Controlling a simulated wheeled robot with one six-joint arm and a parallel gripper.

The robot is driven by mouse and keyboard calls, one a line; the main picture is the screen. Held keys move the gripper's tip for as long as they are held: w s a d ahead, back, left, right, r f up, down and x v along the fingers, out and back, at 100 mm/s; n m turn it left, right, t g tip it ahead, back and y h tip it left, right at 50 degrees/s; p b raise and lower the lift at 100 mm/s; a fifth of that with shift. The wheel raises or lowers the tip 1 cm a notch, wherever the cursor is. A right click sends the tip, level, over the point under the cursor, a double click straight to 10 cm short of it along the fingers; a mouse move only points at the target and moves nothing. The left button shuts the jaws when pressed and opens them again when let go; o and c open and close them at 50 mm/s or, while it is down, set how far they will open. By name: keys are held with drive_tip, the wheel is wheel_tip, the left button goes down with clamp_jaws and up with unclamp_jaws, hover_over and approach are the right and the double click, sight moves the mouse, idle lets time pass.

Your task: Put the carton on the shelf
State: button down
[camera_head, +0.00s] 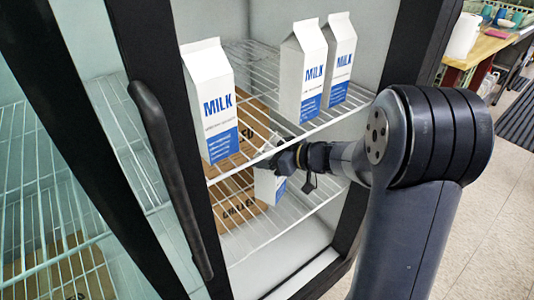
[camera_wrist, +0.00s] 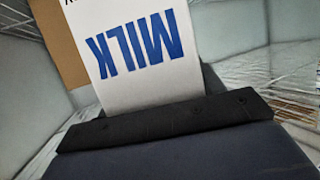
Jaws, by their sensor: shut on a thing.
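My gripper (camera_head: 287,160) reaches into the open cooler just below the front edge of the upper wire shelf (camera_head: 313,126). It is shut on a white and blue milk carton (camera_head: 265,188), which is mostly hidden by the shelf wires and my gripper. In the wrist view the carton (camera_wrist: 128,75) stands close behind the dark jaw edge (camera_wrist: 165,120), its blue MILK lettering upside down. The carton is over the lower wire shelf (camera_head: 290,215); I cannot tell whether it touches it.
Three milk cartons stand upright on the upper shelf: one at left (camera_head: 208,95), two at right (camera_head: 303,70) (camera_head: 341,58). Brown cardboard boxes lie behind, on the upper (camera_head: 250,135) and lower levels (camera_head: 236,203). A black door handle (camera_head: 165,165) and dark frame border the left.

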drive_tip(key=f+b, duration=0.1)
drive_tip(key=f, duration=0.1)
drive_tip(key=f+b, duration=0.1)
drive_tip(key=f, duration=0.1)
drive_tip(key=shift+w+a+f, duration=0.15)
drive_tip(key=shift+w+f, duration=0.05)
drive_tip(key=shift+f, duration=0.35)
drive_tip(key=shift+c, duration=1.6)
unclamp_jaws()
drive_tip(key=shift+f, duration=0.1)
drive_tip(key=p+v, duration=0.2)
drive_tip(key=v, duration=1)
